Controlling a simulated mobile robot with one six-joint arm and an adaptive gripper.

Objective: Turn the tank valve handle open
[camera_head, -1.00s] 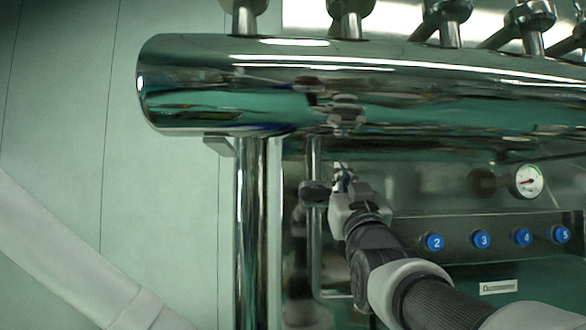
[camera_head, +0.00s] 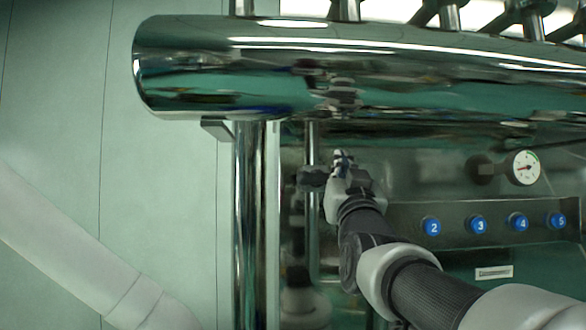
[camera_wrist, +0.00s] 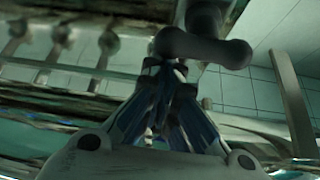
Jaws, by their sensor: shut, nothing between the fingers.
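The valve handle (camera_head: 312,178) is a small dark piece on a thin vertical pipe under the large chrome cylinder. In the wrist view a dark, rounded handle (camera_wrist: 200,48) lies across the top centre, just beyond my fingertips. My gripper (camera_head: 342,158) is beside the handle, on its right in the head view. Its blue-sided fingers meet at the tips in the wrist view (camera_wrist: 172,72), with nothing held between them. The tips look very close to the handle; I cannot tell whether they touch it.
The chrome cylinder (camera_head: 380,75) spans the space above my gripper. A thick vertical post (camera_head: 250,220) stands to the left. A panel with several blue numbered buttons (camera_head: 478,225) and a pressure gauge (camera_head: 526,167) lies to the right.

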